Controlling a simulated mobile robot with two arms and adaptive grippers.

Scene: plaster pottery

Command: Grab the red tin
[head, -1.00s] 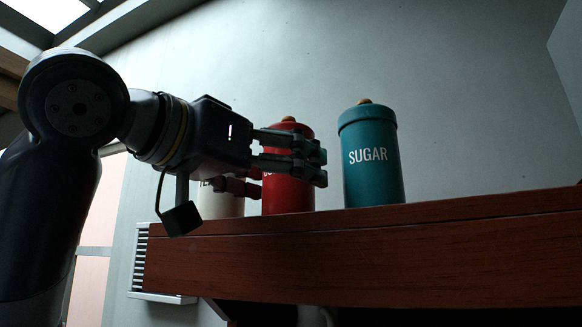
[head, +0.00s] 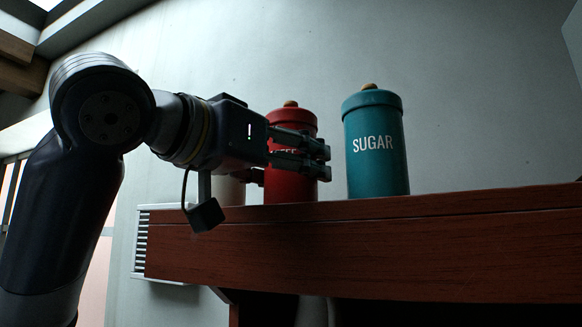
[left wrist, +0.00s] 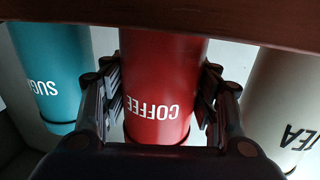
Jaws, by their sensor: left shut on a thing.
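The red tin, lettered COFFEE, (head: 290,187) stands upright on the wooden shelf between a teal tin and a pale tin. My left gripper (head: 322,160) reaches in from the left and is shut on the red tin, with its fingers across the tin's middle in the head view. In the left wrist view the red tin (left wrist: 160,75) sits between the two fingers, one on each side, and its lettering appears upside down. Part of the tin is hidden behind the fingers in the head view. My right gripper is in neither view.
The teal SUGAR tin (head: 374,150) stands to the right, a small gap from the fingertips. The pale TEA tin (left wrist: 285,100) is on the other side, mostly hidden by my gripper in the head view. The wooden shelf (head: 400,245) has bare room right of the teal tin.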

